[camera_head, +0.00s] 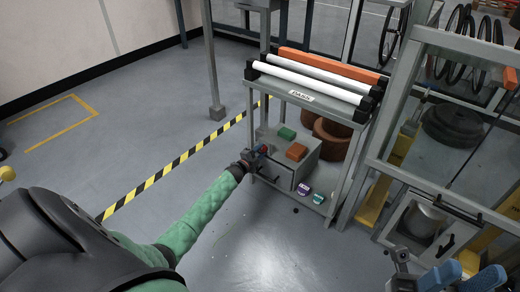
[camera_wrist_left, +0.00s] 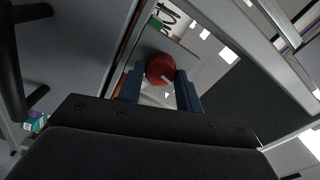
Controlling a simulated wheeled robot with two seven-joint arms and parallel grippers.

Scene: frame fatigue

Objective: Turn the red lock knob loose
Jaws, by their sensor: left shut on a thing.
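The red lock knob (camera_wrist_left: 160,69) is round with a pale mark and sits between the two blue fingers of my left gripper (camera_wrist_left: 160,88) in the left wrist view. The fingers are closed around its sides. In the head view the knob (camera_head: 264,149) shows as a small red spot by the grey box (camera_head: 277,174) on the low shelf, at the end of my green left arm. There my left gripper (camera_head: 255,157) is small and partly merges with the dark box front. My right gripper (camera_head: 449,277) is at the bottom right, away from the knob; its fingers are partly cut off.
The frame's posts and glazed cabinet (camera_head: 430,222) stand close right. Floor to the left is clear.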

